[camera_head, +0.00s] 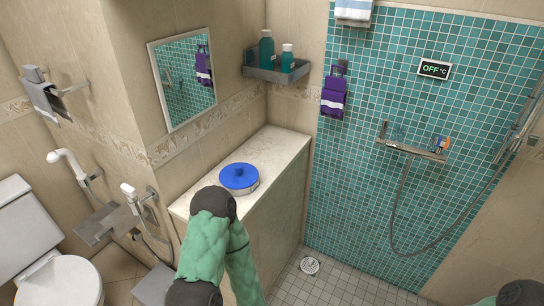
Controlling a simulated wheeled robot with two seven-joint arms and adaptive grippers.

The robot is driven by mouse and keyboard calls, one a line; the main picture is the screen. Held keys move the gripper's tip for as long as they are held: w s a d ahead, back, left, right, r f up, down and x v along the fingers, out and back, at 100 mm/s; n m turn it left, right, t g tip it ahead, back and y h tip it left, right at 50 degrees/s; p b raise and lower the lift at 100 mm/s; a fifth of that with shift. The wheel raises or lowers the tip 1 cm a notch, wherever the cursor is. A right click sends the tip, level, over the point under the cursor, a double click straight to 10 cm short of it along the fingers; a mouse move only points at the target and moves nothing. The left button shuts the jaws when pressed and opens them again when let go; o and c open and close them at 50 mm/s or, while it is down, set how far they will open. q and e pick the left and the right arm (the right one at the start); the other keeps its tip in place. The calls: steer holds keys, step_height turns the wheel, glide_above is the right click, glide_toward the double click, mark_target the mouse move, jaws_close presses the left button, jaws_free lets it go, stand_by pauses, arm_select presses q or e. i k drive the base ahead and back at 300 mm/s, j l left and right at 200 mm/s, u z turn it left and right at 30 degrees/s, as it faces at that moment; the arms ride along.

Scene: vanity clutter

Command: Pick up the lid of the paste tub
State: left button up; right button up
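The paste tub (252,188) is a low, round, pale silver container standing on the light stone counter (275,150). Its lid (228,180) is a flat blue disc with a small blue knob in the middle, and it sits on top of the tub. My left arm, in green padding with dark joints, rises from the bottom and bends just in front of the tub. Its bend is close to the tub's near side in the picture; I cannot tell the gap. Only a bit of my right arm shows at the bottom right corner. Neither gripper is in view.
The counter's far part is clear. A mirror (185,78) hangs on the wall at left, and a corner shelf (276,72) holds two teal bottles. A toilet (45,250) stands at left. A shower shelf (411,149) and hose are at right. Tiled floor is open.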

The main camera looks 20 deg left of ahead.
mark_target(236, 176)
steer(key=i+l, duration=0.1)
steer(key=i, duration=0.25)
steer(key=i+l, duration=0.1)
steer(key=i, duration=0.25)
steer(key=i+u, duration=0.1)
steer(key=u, duration=0.3)
steer(key=i+l+u, duration=0.1)
steer(key=u, duration=0.25)
steer(key=i+l+u, duration=0.1)
steer(key=u, duration=0.3)
steer(key=l+u, duration=0.25)
steer(key=u, duration=0.15)
steer(key=i+l, duration=0.05)
